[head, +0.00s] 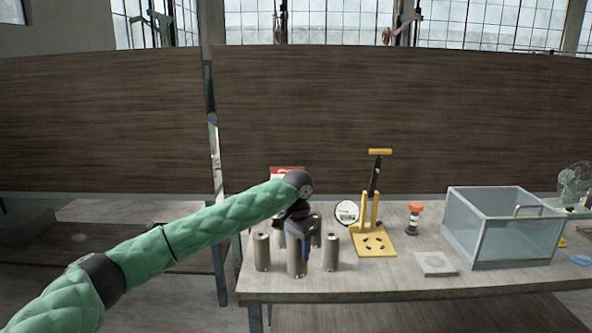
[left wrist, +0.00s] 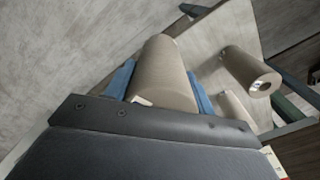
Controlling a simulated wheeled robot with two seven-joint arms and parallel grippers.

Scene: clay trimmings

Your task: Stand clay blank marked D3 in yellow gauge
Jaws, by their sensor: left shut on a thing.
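My left gripper (head: 298,238) reaches down over a group of several beige clay cylinders at the table's left end. It is shut on one clay blank (head: 296,262), upright at the front of the group. In the left wrist view the blank (left wrist: 164,72) sits between the blue fingers (left wrist: 160,88). A sliver of white label shows on it, but no mark is readable, so I cannot tell whether it is D3. I cannot tell if its base touches the table. The yellow gauge (head: 376,246), with a flat base and two uprights, stands to the right. My right gripper is out of view.
Other clay cylinders stand close on the left (head: 262,252) and right (head: 331,252). A round white dial (head: 346,212), a red-topped bottle (head: 413,218), a grey slab (head: 435,264) and a clear-walled bin (head: 510,250) lie further right. The front table strip is bare.

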